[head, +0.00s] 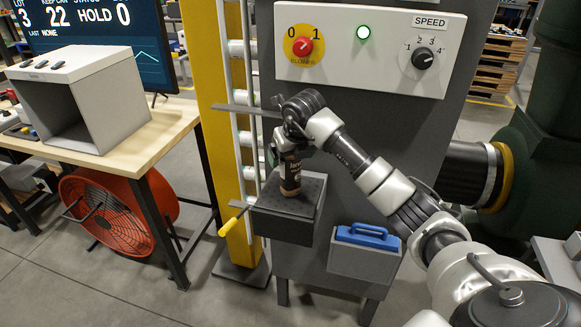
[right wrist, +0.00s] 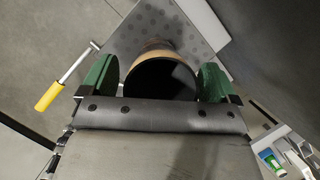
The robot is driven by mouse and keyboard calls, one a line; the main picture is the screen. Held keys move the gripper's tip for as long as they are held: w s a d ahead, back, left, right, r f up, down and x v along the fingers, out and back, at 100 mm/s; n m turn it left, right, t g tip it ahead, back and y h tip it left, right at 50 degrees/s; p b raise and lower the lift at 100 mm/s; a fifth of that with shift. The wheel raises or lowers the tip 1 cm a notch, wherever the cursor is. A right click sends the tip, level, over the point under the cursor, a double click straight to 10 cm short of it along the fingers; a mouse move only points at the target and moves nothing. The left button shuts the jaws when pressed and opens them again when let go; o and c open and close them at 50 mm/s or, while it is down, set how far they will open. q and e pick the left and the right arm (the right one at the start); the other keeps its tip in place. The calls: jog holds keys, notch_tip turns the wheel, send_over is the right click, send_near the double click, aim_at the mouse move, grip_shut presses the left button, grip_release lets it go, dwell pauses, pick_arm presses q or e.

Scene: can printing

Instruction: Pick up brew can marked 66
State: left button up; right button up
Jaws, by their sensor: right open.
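A dark brown can (head: 290,176) with pale lettering and a copper-coloured lower end stands upright on the small black dotted shelf (head: 285,225) of the grey machine. I cannot read a number on it. My right gripper (head: 290,145) is over the upper part of the can, coming down from above. In the right wrist view, the can's round dark top (right wrist: 160,80) sits between the two green finger pads of the right gripper (right wrist: 158,82). The jaws are open, with a narrow gap visible beside the can. My left gripper is in neither view.
A yellow-handled lever (head: 233,222) sticks out left of the shelf. A blue-handled grey box (head: 366,250) hangs on the machine to the right. A control panel (head: 368,45) is above. A wooden table (head: 120,155) with a grey open box stands at left.

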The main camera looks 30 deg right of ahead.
jog(key=shift+c, duration=0.2)
jog(key=c, duration=1)
jog(key=shift+o, duration=0.2)
